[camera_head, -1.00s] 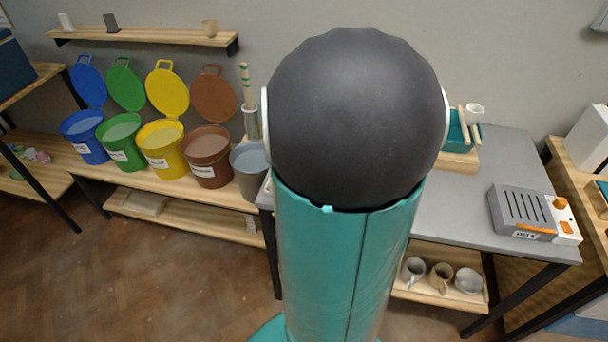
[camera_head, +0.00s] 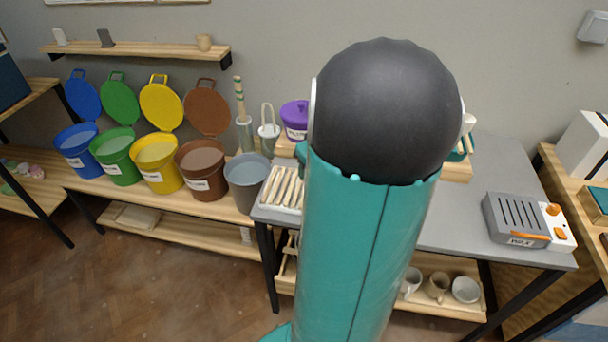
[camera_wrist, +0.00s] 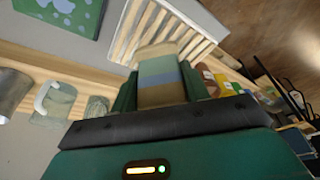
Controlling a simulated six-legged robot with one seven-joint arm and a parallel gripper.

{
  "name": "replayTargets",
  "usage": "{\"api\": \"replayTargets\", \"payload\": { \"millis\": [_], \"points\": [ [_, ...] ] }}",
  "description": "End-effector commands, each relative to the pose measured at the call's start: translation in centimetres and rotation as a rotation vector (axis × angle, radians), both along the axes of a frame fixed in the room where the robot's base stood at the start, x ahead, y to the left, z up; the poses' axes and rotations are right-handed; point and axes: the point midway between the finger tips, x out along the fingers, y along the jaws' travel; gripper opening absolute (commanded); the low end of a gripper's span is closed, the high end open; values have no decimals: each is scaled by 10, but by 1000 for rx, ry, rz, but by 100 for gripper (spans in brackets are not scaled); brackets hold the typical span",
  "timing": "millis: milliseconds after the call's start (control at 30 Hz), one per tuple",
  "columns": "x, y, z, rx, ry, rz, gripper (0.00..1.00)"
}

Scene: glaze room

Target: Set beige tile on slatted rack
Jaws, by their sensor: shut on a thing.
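The beige tile (camera_wrist: 158,66), crossed by a blue-grey and a greenish band, is held between the dark green fingers of my gripper (camera_wrist: 158,88) in the wrist view. The slatted rack (camera_wrist: 208,22), with pale slats in a light frame, lies just beyond the tile in that view. The tile's far end overlaps its edge in the picture; I cannot tell whether they touch. In the head view the rack (camera_head: 281,187) sits at the left end of the grey table, partly covered by my arm. My gripper and the tile are hidden there.
A grey bucket (camera_head: 247,181) stands close left of the rack, beside several coloured glaze buckets. A grey heater-like device (camera_head: 516,220) is on the table's right.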

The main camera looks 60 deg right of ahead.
Motion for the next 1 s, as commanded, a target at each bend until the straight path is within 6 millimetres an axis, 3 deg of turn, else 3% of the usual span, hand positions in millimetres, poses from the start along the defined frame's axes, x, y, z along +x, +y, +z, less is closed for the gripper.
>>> {"api": "replayTargets", "payload": {
  "millis": [400,567,800,1000],
  "points": [
    [34,-35,-53,1,-1,0,20],
    [38,-39,-61,2,-2,0,20],
    [39,-41,-92,1,0,-1,20],
    [39,-41,-93,-1,-1,-1,20]
  ]
}}
